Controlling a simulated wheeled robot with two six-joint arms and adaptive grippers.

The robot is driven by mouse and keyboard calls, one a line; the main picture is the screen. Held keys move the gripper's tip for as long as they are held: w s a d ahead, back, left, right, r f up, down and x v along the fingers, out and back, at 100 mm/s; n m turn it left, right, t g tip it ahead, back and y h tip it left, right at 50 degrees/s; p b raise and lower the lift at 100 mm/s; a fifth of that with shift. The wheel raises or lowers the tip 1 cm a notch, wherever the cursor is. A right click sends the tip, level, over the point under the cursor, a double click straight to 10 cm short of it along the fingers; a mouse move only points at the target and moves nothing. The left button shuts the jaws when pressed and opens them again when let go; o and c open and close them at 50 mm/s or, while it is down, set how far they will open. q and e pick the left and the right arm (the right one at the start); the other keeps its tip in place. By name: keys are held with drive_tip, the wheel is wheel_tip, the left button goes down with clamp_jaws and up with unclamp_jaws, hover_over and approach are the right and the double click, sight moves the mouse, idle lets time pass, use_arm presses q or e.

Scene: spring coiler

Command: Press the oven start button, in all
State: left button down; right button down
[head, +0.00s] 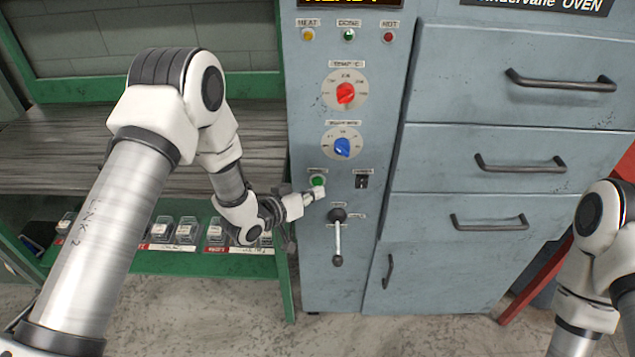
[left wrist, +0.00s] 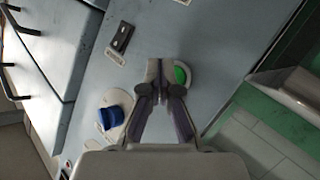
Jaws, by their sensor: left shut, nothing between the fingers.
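The round green start button (head: 317,180) sits on the blue-grey oven's control panel (head: 310,250), below the blue dial. My left gripper (head: 316,193) is shut and empty, with its fingertips right at the button's lower edge in the head view. In the left wrist view the shut fingertips (left wrist: 159,70) cover part of the green button (left wrist: 181,75), whose other part shows to their right. I cannot tell whether they touch it. My right arm shows at the right edge, but its gripper is out of view.
A red dial (head: 346,93) and a blue dial (head: 342,147) are above the button. A black switch (head: 362,181) is to its right and a lever (head: 338,240) below. Oven drawers with handles (head: 560,82) stand right. A green-framed bench (head: 210,262) with small labelled boxes stands left.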

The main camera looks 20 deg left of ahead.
use_arm(q)
drive_tip(key=shift+w, duration=0.15)
drive_tip(key=shift+w+a, duration=0.1)
drive_tip(key=shift+w, duration=0.15)
drive_tip(key=shift+w+a, duration=0.1)
drive_tip(key=shift+w, duration=0.25)
idle(0.8)
drive_tip(key=shift+s+d, duration=0.25)
drive_tip(key=shift+s, duration=0.5)
drive_tip(key=shift+s, duration=0.1)
drive_tip(key=s, duration=0.2)
drive_tip(key=s+d, duration=0.1)
drive_tip(key=s, duration=0.1)
drive_tip(key=shift+s+d, duration=0.2)
drive_tip(key=shift+s, duration=0.1)
idle(0.6)
